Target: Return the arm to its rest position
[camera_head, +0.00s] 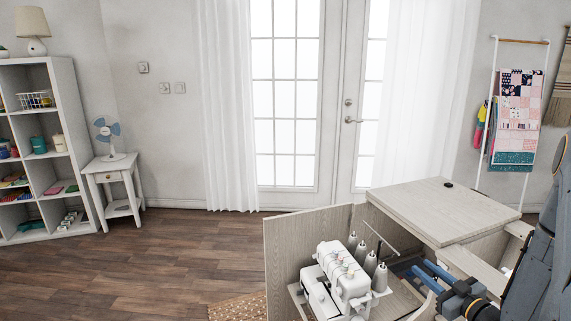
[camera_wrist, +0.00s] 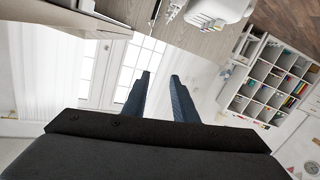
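My gripper (camera_head: 421,267) shows at the lower right of the head view, with two blue fingers pointing left over the open sewing cabinet (camera_head: 440,210). In the wrist view my gripper (camera_wrist: 160,76) has its two dark fingers apart, with nothing between them. My arm comes in from the right edge of the head view. A white sewing machine (camera_head: 340,275) stands in the cabinet, left of the gripper and apart from it. It also shows upside down at the top of the wrist view (camera_wrist: 218,10).
White thread cones (camera_head: 370,263) stand behind the machine, close to the fingers. The cabinet's left panel (camera_head: 295,245) stands upright. A shelf (camera_head: 68,110) and a small table with a fan (camera_head: 113,165) are at the far left.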

